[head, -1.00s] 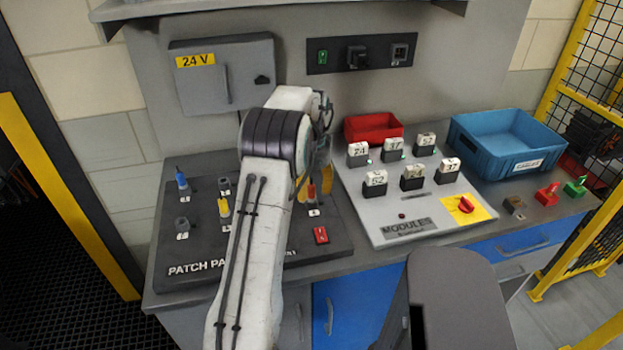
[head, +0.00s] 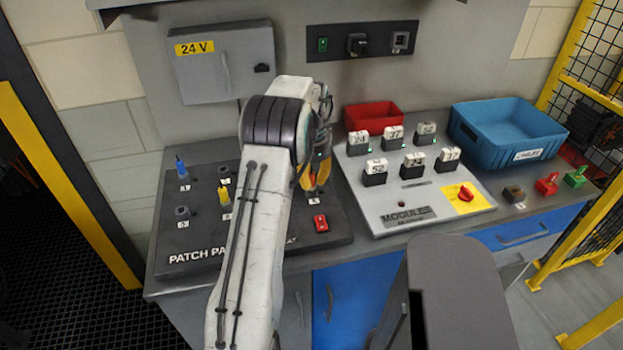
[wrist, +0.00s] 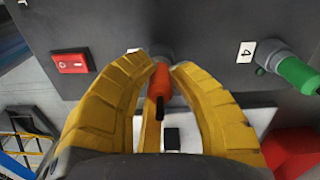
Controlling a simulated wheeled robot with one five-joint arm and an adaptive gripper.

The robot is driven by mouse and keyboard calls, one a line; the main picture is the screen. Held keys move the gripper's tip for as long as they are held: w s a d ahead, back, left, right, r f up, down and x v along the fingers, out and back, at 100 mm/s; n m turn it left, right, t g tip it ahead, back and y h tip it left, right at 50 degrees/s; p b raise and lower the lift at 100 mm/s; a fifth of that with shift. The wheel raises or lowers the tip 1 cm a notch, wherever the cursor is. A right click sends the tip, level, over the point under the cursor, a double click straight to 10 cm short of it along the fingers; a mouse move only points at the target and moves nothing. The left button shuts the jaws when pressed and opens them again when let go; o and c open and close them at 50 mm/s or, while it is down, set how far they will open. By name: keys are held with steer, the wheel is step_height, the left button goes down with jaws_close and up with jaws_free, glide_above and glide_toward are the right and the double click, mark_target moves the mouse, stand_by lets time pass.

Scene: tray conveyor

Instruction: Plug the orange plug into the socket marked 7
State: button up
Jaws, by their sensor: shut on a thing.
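My gripper (head: 318,182) is over the right part of the dark patch panel (head: 200,258), partly behind my arm. In the wrist view its yellow fingers (wrist: 162,68) are shut on the orange plug (wrist: 160,82). A grey socket (wrist: 160,52) shows just beyond the plug; I cannot tell whether the plug is still in it or clear. A green plug (wrist: 297,73) stands in the socket beside label 4 (wrist: 246,52). In the head view a blue plug (head: 181,168), a yellow plug (head: 224,196) and grey sockets (head: 182,214) are on the left; no 7 is readable there.
A red switch (head: 321,224) is at the panel's right front. The module board (head: 385,212) with several numbered blocks stands to the right. A red bin (head: 374,116) and a blue crate (head: 510,128) are behind. Wall boxes rise at the back.

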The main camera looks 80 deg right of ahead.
jaws_close()
steer(key=shift+r, duration=0.25)
steer(key=shift+r+p, duration=0.7)
steer(key=shift+p, duration=0.15)
steer(key=shift+r+p, duration=0.75)
steer(key=shift+r, duration=0.1)
steer(key=shift+r+p, duration=1.65)
steer(key=shift+r, duration=0.2)
steer(key=shift+r, duration=0.1)
steer(key=shift+r, duration=0.1)
